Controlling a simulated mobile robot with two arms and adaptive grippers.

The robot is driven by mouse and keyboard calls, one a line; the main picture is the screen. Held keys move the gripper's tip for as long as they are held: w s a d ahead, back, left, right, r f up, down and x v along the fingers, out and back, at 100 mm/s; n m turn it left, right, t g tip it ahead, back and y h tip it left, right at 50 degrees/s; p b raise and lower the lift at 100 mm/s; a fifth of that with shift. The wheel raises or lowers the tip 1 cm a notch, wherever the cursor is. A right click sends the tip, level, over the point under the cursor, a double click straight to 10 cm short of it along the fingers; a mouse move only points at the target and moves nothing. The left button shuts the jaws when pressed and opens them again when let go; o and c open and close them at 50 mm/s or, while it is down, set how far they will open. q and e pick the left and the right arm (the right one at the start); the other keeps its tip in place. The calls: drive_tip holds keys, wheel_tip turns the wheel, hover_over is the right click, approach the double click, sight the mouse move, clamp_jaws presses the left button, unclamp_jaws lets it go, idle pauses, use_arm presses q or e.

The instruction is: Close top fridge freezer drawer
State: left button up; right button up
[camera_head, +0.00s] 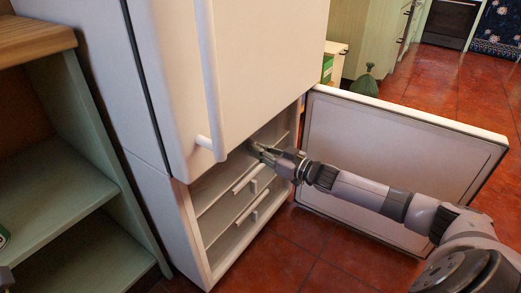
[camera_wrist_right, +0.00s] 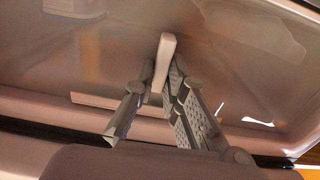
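The freezer compartment (camera_head: 201,240) is the lower part of a white fridge in the head view, with its door (camera_head: 390,150) swung wide open to the right. Inside are white drawers with handles; two lower handles (camera_head: 247,212) show. The top drawer is largely hidden by the fridge body and my right gripper (camera_head: 258,151), which reaches into the upper part of the compartment. In the right wrist view a pale upright bar, likely a drawer handle (camera_wrist_right: 167,50), stands between the fingers of my right gripper (camera_wrist_right: 161,75). The fingers look apart; contact is unclear.
The upper fridge door (camera_head: 270,60) is closed, with a long vertical handle (camera_head: 207,75). A shelf unit (camera_head: 40,175) stands close on the left. Red tiled floor (camera_head: 315,265) lies in front. A green vase-like object (camera_head: 364,84) stands behind the open door.

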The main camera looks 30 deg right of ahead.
drive_tip(key=shift+o, duration=1.3)
drive_tip(key=shift+w+a, duration=0.1)
drive_tip(key=shift+w, duration=0.05)
drive_tip(key=shift+o, duration=0.9)
drive_tip(key=v, duration=1.2)
drive_tip(key=shift+f, duration=0.1)
